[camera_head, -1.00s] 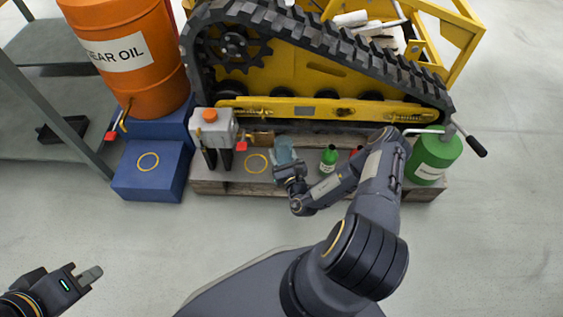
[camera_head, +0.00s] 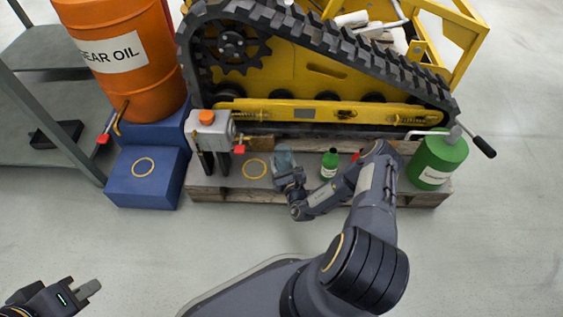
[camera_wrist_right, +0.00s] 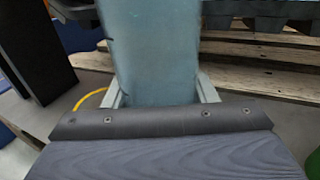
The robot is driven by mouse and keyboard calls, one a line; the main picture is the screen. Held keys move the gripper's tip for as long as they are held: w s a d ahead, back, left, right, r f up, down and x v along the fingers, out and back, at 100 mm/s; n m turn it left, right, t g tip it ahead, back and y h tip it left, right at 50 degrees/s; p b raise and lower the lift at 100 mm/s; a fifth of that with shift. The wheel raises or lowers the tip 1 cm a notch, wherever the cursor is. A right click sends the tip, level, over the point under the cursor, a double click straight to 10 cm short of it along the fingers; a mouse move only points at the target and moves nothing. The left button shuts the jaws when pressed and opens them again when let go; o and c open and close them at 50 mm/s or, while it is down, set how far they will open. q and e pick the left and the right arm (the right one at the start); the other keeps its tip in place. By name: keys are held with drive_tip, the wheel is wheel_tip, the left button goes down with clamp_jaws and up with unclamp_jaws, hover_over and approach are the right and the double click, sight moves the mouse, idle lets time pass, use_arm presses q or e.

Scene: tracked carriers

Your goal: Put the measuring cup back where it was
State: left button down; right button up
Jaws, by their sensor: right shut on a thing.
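The measuring cup (camera_head: 284,157) is a translucent pale-blue vessel over the wooden pallet (camera_head: 330,198), just right of a yellow ring (camera_head: 254,168). My right gripper (camera_head: 287,172) is shut on it. In the right wrist view the cup (camera_wrist_right: 155,50) stands between the fingers and fills the middle, with part of the ring (camera_wrist_right: 88,100) to its left. I cannot tell whether the cup touches the pallet. Another yellow ring (camera_head: 144,166) marks the blue step (camera_head: 140,190). My left gripper (camera_head: 88,289) is away at the lower left, with nothing seen in it; its finger gap is unclear.
A grey container with an orange cap (camera_head: 207,130) and red tap stands left of the pallet ring. Right of the cup are a small green bottle (camera_head: 329,164) and a large green can (camera_head: 437,160). An orange drum (camera_head: 120,60) and yellow tracked carrier (camera_head: 300,75) stand behind.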

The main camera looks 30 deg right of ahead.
drive_tip(key=o, duration=1.2)
drive_tip(key=shift+f, duration=0.1)
drive_tip(key=shift+r, duration=0.35)
drive_tip(key=s+p, duration=0.1)
drive_tip(key=s, duration=0.3)
drive_tip(key=s+a+p, duration=0.1)
drive_tip(key=s, duration=0.3)
drive_tip(key=s+a+p, duration=0.1)
drive_tip(key=s+p, duration=0.1)
drive_tip(key=s, duration=0.2)
drive_tip(key=shift+f, duration=0.2)
drive_tip(key=shift+d, duration=0.1)
